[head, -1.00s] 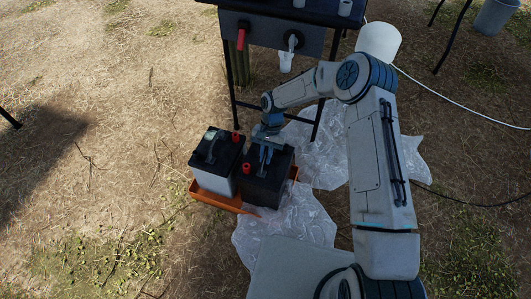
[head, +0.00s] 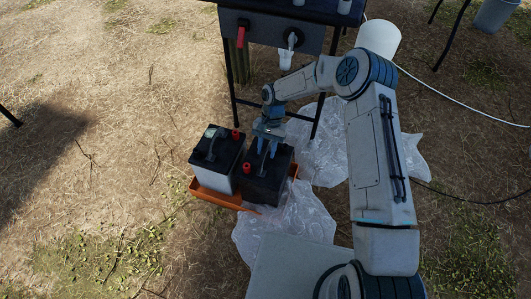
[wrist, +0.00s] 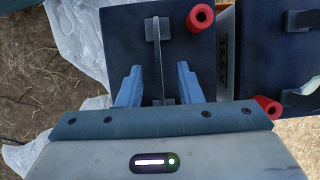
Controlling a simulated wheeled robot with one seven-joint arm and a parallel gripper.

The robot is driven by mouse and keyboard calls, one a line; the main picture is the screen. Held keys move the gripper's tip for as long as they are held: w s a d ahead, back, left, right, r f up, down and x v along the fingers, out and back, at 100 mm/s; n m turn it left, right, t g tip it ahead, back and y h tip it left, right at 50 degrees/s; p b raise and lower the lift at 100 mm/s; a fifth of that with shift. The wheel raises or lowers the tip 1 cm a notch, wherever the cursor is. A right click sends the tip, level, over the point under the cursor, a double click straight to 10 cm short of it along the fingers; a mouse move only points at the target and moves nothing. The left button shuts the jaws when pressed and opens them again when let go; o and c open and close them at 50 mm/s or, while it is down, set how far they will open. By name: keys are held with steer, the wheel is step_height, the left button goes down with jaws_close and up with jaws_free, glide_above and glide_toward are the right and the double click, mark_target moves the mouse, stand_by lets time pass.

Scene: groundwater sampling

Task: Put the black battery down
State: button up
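The black battery (head: 264,180) stands upright at the right side of an orange tray (head: 215,198), close beside a second battery. I cannot tell whether its base lies flat in the tray. It has a red terminal cap and a grey strap handle (wrist: 156,55) on top. My gripper (head: 267,149) is right above this battery, pointing down. In the wrist view its two blue fingers (wrist: 158,85) are spread, one on each side of the handle, with gaps between them and it.
The second battery (head: 217,160), with a black top and pale lower body, fills the tray's left side. Crumpled clear plastic sheeting (head: 288,235) lies around. A dark table (head: 272,35) with taps stands behind, and a white bucket (head: 378,40) is beside it. Dry ground at left is free.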

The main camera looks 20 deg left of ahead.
steer(key=p+v, duration=0.2)
steer(key=v, duration=0.7)
steer(key=shift+p, duration=0.35)
steer(key=shift+r, duration=0.1)
steer(key=s+d+r+n+t+h, duration=0.1)
steer(key=s+d+r+t, duration=0.3)
steer(key=d+r, duration=1.45)
steer(key=s+d+r+t, duration=0.1)
steer(key=s+d+r, duration=0.3)
steer(key=s, duration=0.5)
steer(key=s+d+r, duration=0.4)
steer(key=s+d, duration=0.2)
steer(key=s, duration=0.4)
steer(key=shift+d+t+y, duration=0.25)
steer(key=shift+t+y, duration=0.05)
steer(key=shift+t, duration=0.1)
steer(key=shift+r, duration=0.1)
